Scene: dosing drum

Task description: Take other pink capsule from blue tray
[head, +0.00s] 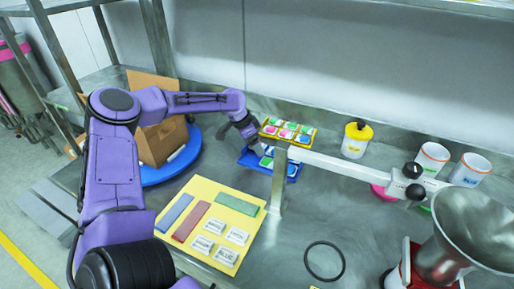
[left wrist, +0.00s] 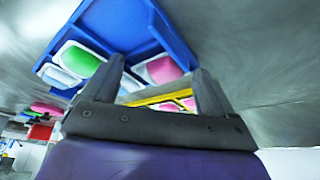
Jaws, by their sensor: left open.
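The blue tray (head: 293,179) lies low on the metal table, partly hidden behind a white beam and the yellow tray; it also shows at the top of the left wrist view (left wrist: 140,22). In the left wrist view, a pink capsule (left wrist: 163,69) lies at the blue tray, seen between my fingertips. A green capsule (left wrist: 78,57) with white lies to its left. My left gripper (left wrist: 162,75) is open with nothing clearly held. In the head view, my left gripper (head: 252,138) is just left of the yellow tray, above the blue tray. My right gripper is not in view.
The yellow tray (head: 312,144) holds several coloured capsules. A white beam (head: 345,168) on a post crosses close to the right. A cardboard box (head: 157,142) stands on a blue disc at left. A yellow mat (head: 238,190) lies in front, with a black ring (head: 324,278) to its right.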

